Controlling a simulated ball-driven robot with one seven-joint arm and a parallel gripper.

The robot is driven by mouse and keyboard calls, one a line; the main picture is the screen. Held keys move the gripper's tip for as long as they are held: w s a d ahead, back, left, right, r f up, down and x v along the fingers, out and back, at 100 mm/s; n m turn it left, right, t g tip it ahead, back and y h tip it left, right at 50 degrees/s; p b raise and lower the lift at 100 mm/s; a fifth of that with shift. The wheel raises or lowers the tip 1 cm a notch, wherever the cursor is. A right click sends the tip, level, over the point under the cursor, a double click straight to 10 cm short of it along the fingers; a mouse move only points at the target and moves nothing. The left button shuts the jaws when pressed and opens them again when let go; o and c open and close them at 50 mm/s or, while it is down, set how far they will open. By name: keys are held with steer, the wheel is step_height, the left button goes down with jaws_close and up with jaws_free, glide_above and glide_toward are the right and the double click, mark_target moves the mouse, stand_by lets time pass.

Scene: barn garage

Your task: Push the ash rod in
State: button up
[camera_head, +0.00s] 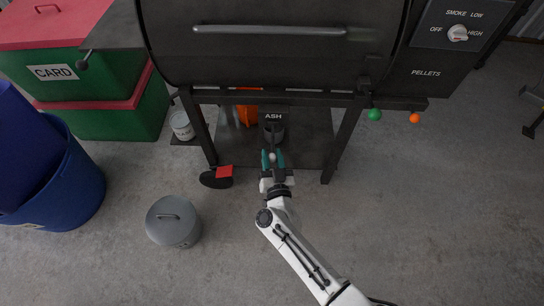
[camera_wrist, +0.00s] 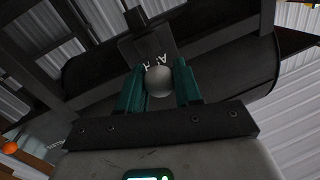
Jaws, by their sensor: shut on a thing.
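The ash rod ends in a round grey knob, seen in the wrist view (camera_wrist: 159,82) between two teal fingers. My gripper (camera_wrist: 160,88) is shut on this knob, one finger on each side. In the head view my gripper (camera_head: 273,160) is below the dark plate marked ASH (camera_head: 303,116), under the black smoker barrel (camera_head: 270,60). The ASH plate also shows behind the knob in the wrist view (camera_wrist: 146,46). The rod's shaft is mostly hidden behind the knob and gripper, so I cannot tell how far it sticks out.
The smoker's dark legs (camera_head: 345,143) stand on either side of my gripper, above a low shelf (camera_head: 310,145). A grey lidded pot (camera_head: 173,222) and a black item with a red part (camera_head: 217,177) lie to the left. A blue bin (camera_head: 62,190) stands farther left.

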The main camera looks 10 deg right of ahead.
jaws_close()
steer(key=w, duration=0.2)
steer(key=w+d+b, duration=0.1)
steer(key=w, duration=0.1)
steer(key=w+d+b, duration=0.1)
steer(key=w, duration=0.2)
steer(key=shift+w+r, duration=0.1)
steer(key=o, duration=0.7)
jaws_free()
steer(key=shift+c, duration=0.2)
steer(key=s+p, duration=0.3)
steer(key=s, duration=0.7)
steer(key=shift+s+a, duration=0.35)
